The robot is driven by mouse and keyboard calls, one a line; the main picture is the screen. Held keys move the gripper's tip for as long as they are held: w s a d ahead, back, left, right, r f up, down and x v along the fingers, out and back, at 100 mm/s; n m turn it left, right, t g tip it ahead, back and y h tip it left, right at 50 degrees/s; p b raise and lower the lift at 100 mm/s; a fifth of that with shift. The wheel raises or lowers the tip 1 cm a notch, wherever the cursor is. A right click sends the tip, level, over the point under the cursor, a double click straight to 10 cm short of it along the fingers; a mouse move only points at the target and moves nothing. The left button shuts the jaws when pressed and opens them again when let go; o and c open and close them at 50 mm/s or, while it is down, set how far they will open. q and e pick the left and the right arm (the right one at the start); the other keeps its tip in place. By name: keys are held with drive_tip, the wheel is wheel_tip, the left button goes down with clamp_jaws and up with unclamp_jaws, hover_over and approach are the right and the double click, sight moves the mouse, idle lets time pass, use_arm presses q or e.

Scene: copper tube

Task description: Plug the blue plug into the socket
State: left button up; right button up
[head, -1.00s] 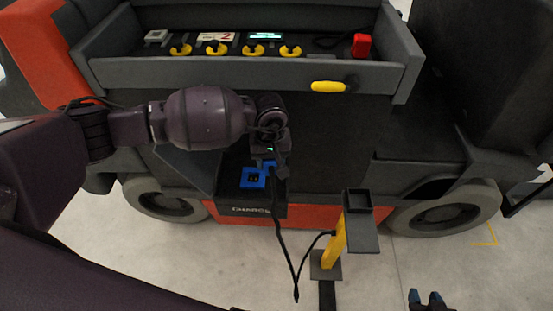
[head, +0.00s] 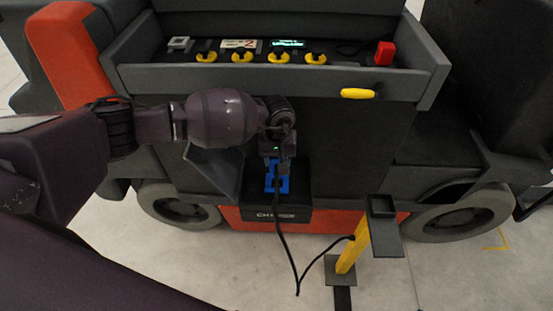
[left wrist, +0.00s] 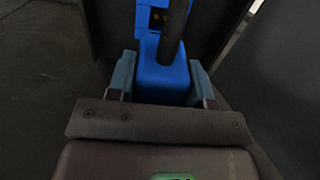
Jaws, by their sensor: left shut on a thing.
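The blue plug (left wrist: 165,82) sits between the two fingers of my left gripper (left wrist: 162,76), which is shut on it. A dark cable rises from the plug in the left wrist view. The blue socket (left wrist: 144,46) lies just beyond the plug, its dark opening with yellowish contacts partly showing. The plug overlaps the socket's lower part in that view; I cannot tell whether they touch. In the head view my left gripper (head: 275,157) is right over the blue socket (head: 283,186) in the charging box, hiding much of the plug. My right gripper is out of view.
The charging box (head: 300,208) sits low on the dark vehicle, with an open flap (head: 213,172) at its left. The black cable (head: 282,240) hangs down and runs to a yellow post (head: 352,250) at the right. A control panel shelf (head: 240,80) is above.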

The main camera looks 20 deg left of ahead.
sight(277, 171)
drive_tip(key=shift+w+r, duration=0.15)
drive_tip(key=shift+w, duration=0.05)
use_arm(q)
drive_tip(key=shift+f, duration=0.2)
drive_tip(key=shift+s+f+b, duration=0.1)
drive_tip(key=shift+f+b, duration=0.6)
drive_tip(key=shift+f, duration=0.8)
drive_tip(key=shift+f+b, duration=0.4)
drive_tip(key=shift+f, duration=0.8)
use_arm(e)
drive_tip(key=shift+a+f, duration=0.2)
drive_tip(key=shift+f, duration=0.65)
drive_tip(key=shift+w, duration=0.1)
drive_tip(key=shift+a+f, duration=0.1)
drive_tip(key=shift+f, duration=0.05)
use_arm(q)
drive_tip(key=shift+b, duration=0.3)
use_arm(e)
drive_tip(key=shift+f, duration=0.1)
